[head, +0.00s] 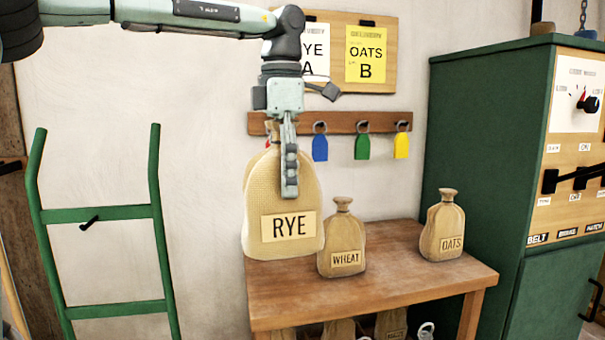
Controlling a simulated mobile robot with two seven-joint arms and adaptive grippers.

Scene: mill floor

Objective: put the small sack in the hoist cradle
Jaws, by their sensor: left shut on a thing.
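A tan sack labelled RYE (262,200) is held by my left gripper (289,190), whose fingers point down and are shut on it, covering part of its upper right side. The sack tilts slightly and appears raised over the left end of the wooden table. Two sacks that look smaller stand upright on the table: one labelled WHEAT (342,235) and one labelled OATS (442,230). The hoist cradle cannot be made out. My right gripper is not in view.
The wooden table (400,277) has bare room between and in front of its sacks; more sacks sit beneath it. A green cabinet (478,150) with levers stands right, a green hand truck (100,214) left. Coloured tags hang from a wall rail (340,121).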

